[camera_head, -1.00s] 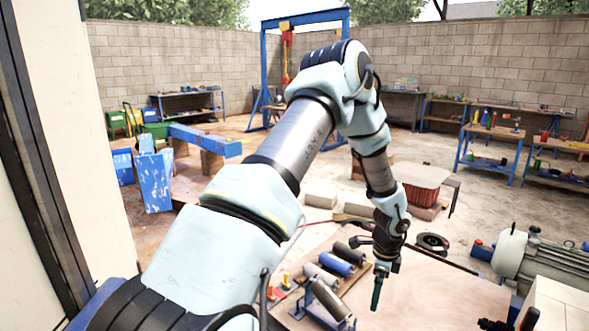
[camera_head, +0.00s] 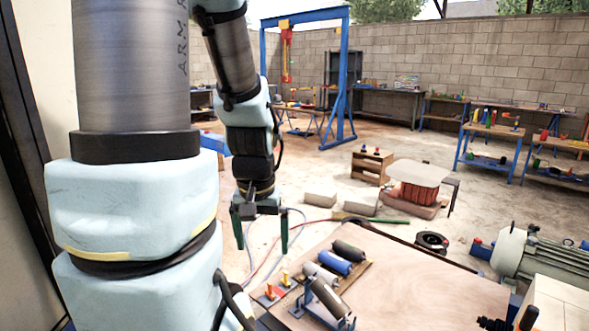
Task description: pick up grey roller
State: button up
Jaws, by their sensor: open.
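Several rollers lie on a wooden board on the table (camera_head: 430,275). One is light grey (camera_head: 314,271), lying beside a blue roller (camera_head: 334,262), with a dark grey roller (camera_head: 349,250) behind. A brownish-grey roller (camera_head: 330,299) rests on a blue stand in front of them. I cannot tell for sure which one the task calls the grey roller. My gripper (camera_head: 262,246) hangs pointing down, left of the rollers in the picture and apart from them. Its two dark green fingers are spread, with nothing between them.
Small red and yellow pieces (camera_head: 273,291) stand left of the rollers. A large motor (camera_head: 545,262) and a black ring (camera_head: 432,242) are at the right. Concrete blocks (camera_head: 357,205) lie on the floor behind the table. The table's right part is clear.

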aim_at(309, 268)
jog(key=j+u, duration=0.1)
jog(key=u, duration=0.3)
jog(key=i+j+u, duration=0.1)
jog(key=u, duration=0.35)
jog(key=i+j+u, duration=0.15)
jog(key=u, duration=0.15)
jog(key=i+u, duration=0.3)
jog(key=i+z, duration=0.3)
jog(key=i, duration=0.2)
jog(key=i+z, duration=0.3)
jog(key=i, duration=0.2)
jog(key=i+z, duration=0.35)
jog(key=i+j+z, duration=0.2)
jog(key=z, duration=0.2)
jog(key=i+z, duration=0.1)
jog(key=z, duration=0.25)
jog(key=i+j+z, duration=0.1)
jog(key=z, duration=0.25)
